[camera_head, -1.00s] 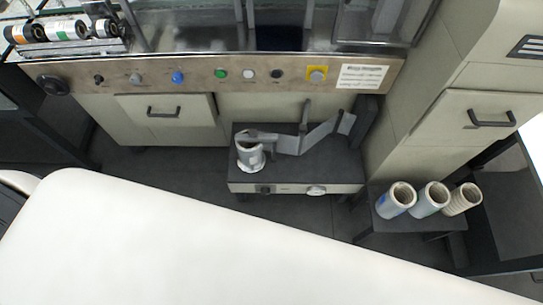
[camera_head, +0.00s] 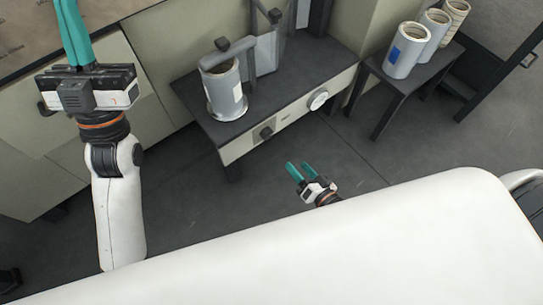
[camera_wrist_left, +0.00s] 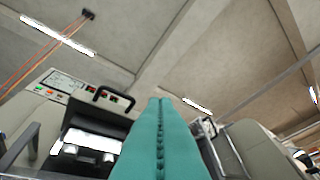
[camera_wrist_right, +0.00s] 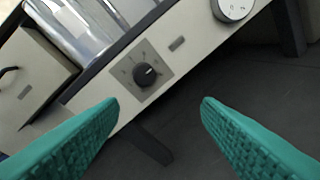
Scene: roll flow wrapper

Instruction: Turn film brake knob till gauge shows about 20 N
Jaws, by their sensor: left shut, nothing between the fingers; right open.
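The film brake knob (camera_head: 266,133) is a dark round knob on the pale front panel of the low dark bench. In the right wrist view the knob (camera_wrist_right: 144,75) sits on a grey dial plate, its white mark pointing right. The round white gauge (camera_head: 318,99) is right of it; its lower part shows in the right wrist view (camera_wrist_right: 234,5), too small to read. My right gripper (camera_head: 298,168) is open and empty, below and in front of the panel, apart from the knob. My left gripper (camera_head: 70,12) is shut, empty and raised at the left, pointing up.
A film roll (camera_head: 222,88) stands on the bench (camera_head: 190,92) beside a grey arm and upright plates. Several rolls (camera_head: 406,50) stand on a small dark table (camera_head: 392,83) at the right. The floor in front of the bench is clear. A cabinet stands behind my left arm.

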